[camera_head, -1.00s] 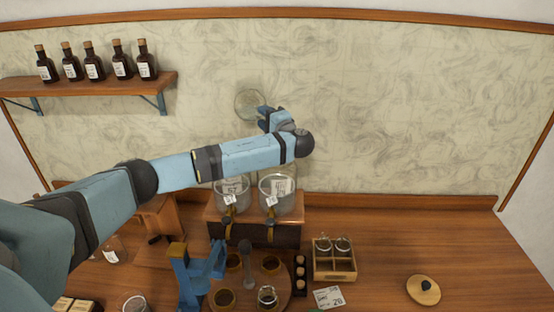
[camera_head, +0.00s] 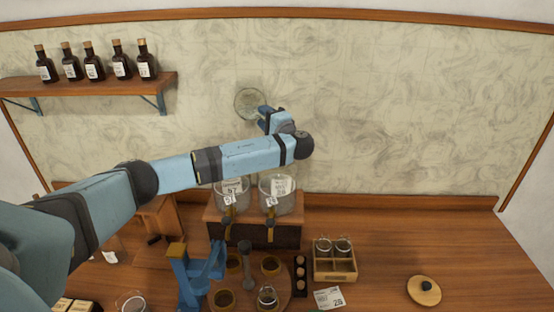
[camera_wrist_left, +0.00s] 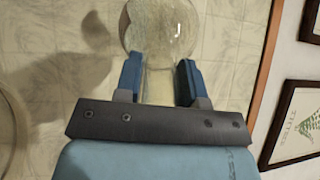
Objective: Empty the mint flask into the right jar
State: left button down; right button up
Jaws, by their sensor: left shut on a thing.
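My left gripper (camera_head: 265,116) is shut on a clear, round-bodied glass flask (camera_head: 248,103), taken to be the mint flask. It holds the flask high, above and behind the two jars. In the left wrist view the fingers (camera_wrist_left: 160,82) stand on both sides of the flask's neck, and the round body (camera_wrist_left: 163,24) lies beyond them. I cannot make out its contents or a mint colour. The right jar (camera_head: 279,201) is clear glass with a label and a tap, on a wooden stand. My right gripper is not in view.
The left jar (camera_head: 231,200) stands beside the right one. On the table are a blue stand (camera_head: 187,277), a round tray (camera_head: 293,303) with several small jars, a wooden crate (camera_head: 335,275) and a round lid (camera_head: 424,290). A shelf (camera_head: 90,84) holds several dark bottles. The right table area is mostly clear.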

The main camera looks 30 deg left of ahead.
pick_arm(q)
jog(key=shift+s+d+r+t+y+b, duration=0.1)
jog(key=shift+r+t+y+b, duration=0.1)
jog(key=shift+y+b, duration=0.4)
jog(key=shift+d+r+t+y+b, duration=0.1)
jog(key=shift+t+y+b, duration=0.1)
jog(key=shift+y+b, duration=0.35)
dwell(1.9)
dwell(0.8)
